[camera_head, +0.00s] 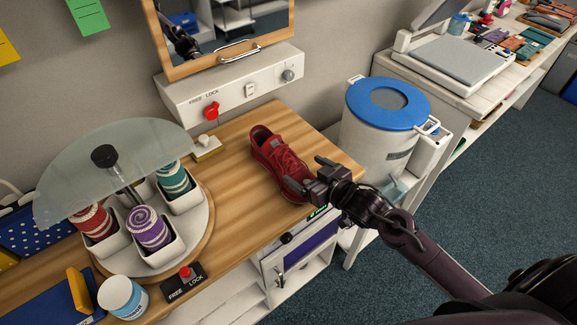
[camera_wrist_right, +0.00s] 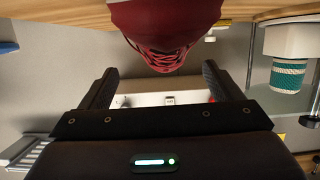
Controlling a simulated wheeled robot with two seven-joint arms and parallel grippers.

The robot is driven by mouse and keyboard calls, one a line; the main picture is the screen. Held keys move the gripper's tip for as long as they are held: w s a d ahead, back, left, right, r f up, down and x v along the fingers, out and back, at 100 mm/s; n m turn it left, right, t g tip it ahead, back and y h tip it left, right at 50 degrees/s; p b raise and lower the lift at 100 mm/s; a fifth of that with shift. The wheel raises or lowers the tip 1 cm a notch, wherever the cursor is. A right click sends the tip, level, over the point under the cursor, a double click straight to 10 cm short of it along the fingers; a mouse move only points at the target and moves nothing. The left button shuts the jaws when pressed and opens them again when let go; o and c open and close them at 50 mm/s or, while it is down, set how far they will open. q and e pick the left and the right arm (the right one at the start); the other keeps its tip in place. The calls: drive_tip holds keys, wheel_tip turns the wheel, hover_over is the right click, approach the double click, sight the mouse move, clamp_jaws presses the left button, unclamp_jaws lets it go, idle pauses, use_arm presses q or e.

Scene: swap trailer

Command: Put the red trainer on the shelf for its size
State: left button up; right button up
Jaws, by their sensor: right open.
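My left gripper is not in view. No shelf marked with a size is clearly readable.
A carousel with yarn-like rolls (camera_head: 149,228) under a glass disc stands left on the worktop. A white bin with a blue lid (camera_head: 380,150) stands right of the trainer. A white jar (camera_head: 123,297) and a FREE/LOCK button box (camera_head: 184,281) sit near the front edge. A cabinet (camera_head: 272,268) is below.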

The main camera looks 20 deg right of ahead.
sight(289, 160)
drive_tip(key=shift+w+a, duration=0.1)
drive_tip(key=shift+w, duration=0.3)
drive_tip(key=x, duration=0.2)
drive_tip(key=p+x, duration=0.1)
drive_tip(key=x, duration=0.1)
drive_tip(key=p+x, duration=0.1)
drive_tip(key=x, duration=0.1)
drive_tip(key=shift+a+r, duration=0.25)
drive_tip(key=shift+a, duration=0.1)
drive_tip(key=shift+w+a+f, duration=0.25)
drive_tip(key=shift+w+f, duration=0.05)
drive_tip(key=shift+w, duration=0.2)
drive_tip(key=shift+r, duration=0.1)
drive_tip(key=c, duration=1.3)
